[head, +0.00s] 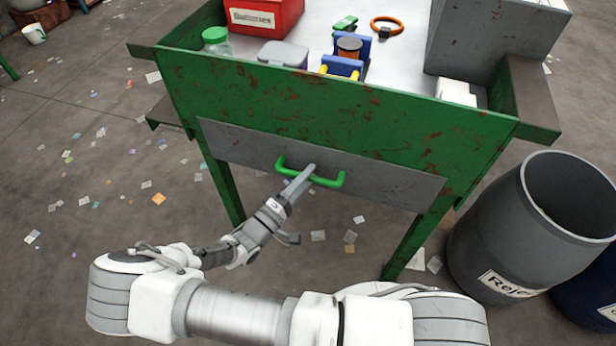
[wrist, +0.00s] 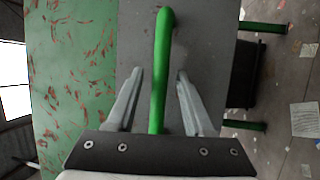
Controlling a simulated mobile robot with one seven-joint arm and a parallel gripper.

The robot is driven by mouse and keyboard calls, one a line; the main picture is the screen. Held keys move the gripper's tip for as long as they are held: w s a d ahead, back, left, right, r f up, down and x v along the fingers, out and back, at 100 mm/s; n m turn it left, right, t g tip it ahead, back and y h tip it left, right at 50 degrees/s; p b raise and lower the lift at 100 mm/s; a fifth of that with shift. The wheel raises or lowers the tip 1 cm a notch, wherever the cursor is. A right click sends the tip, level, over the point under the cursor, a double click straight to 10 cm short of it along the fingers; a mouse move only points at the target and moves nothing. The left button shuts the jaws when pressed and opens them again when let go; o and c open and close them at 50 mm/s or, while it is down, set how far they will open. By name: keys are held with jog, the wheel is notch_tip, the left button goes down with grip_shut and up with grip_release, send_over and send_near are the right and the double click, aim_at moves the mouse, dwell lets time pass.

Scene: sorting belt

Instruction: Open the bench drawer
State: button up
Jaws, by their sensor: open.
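The bench drawer (head: 235,145) has a grey front set in the green, rust-flecked bench. It looks closed, flush with the bench front. Its green bar handle (head: 328,181) runs across the middle of the front. My gripper (head: 309,170) is at the handle. In the wrist view the handle (wrist: 161,70) passes between the two open fingers of my gripper (wrist: 158,76), with a gap visible on each side.
On the bench top are a red box (head: 262,16), a green-lidded jar (head: 216,42), a grey-lidded container (head: 283,54), a blue holder (head: 343,66) and an orange ring (head: 386,26). A grey reject barrel (head: 490,245) stands right of the bench. Paper scraps litter the floor.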

jog(key=shift+w+d, duration=0.15)
jog(key=shift+w, duration=0.05)
jog(key=shift+c, duration=0.2)
grip_shut()
dwell(1.2)
